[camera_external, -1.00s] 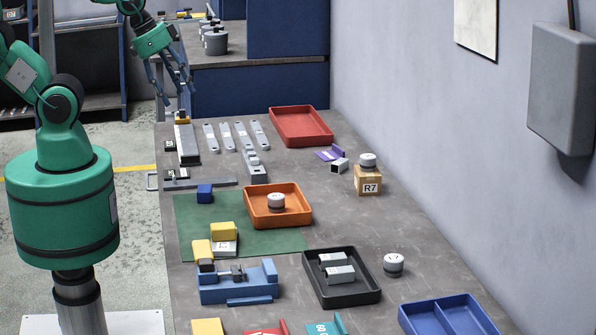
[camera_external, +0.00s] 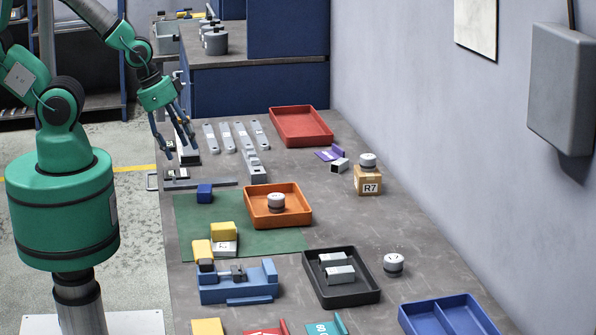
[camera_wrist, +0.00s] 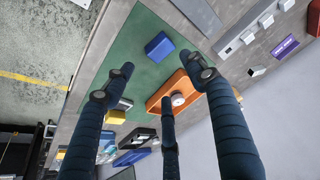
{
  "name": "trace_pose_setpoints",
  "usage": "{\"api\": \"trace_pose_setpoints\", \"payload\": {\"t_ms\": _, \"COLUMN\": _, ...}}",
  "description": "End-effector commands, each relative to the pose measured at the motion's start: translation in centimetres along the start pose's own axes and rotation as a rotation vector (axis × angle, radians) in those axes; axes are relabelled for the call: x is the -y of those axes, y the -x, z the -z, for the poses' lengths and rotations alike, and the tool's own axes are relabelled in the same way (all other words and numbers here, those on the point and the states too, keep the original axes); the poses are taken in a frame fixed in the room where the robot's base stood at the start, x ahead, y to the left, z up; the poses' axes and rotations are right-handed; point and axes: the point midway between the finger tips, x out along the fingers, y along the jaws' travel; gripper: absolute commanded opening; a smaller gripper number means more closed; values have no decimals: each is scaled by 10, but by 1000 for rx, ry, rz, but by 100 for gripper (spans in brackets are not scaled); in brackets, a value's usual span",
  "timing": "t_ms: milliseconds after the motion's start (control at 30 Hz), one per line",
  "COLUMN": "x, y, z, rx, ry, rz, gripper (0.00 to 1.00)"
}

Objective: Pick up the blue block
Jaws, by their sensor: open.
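The blue block (camera_external: 205,193) lies on the green mat (camera_external: 190,222), near its back left, left of the orange tray (camera_external: 262,218). It also shows in the wrist view (camera_wrist: 159,47), between and beyond my spread fingers. My gripper (camera_external: 176,150) is open and empty. It is above the back left of the workbench, behind the blue block and higher than it. The wrist view shows three dark fingers (camera_wrist: 165,95) set wide apart, none touching the block.
The orange tray holds a round grey-white part (camera_external: 276,202). Several flat grey brackets (camera_external: 226,137) and a red tray (camera_external: 300,127) lie behind. Bare mat surrounds the blue block.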

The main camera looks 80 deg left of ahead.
Motion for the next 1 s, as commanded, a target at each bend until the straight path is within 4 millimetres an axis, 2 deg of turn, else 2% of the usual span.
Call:
{"api": "trace_pose_setpoints", "payload": {"t_ms": 167, "x": 0, "y": -14, "z": 0, "rx": 1, "ry": 0, "rz": 0, "gripper": 56}}
{"api": "trace_pose_setpoints", "payload": {"t_ms": 600, "x": 0, "y": -76, "z": 0, "rx": 1, "ry": 0, "rz": 0, "gripper": 56}}
{"api": "trace_pose_setpoints", "payload": {"t_ms": 767, "x": 0, "y": -84, "z": -1, "rx": 2, "ry": 0, "rz": 0, "gripper": 56}}
{"api": "trace_pose_setpoints", "payload": {"t_ms": 1000, "x": 0, "y": -84, "z": 0, "rx": 0, "ry": 0, "rz": 0, "gripper": 56}}
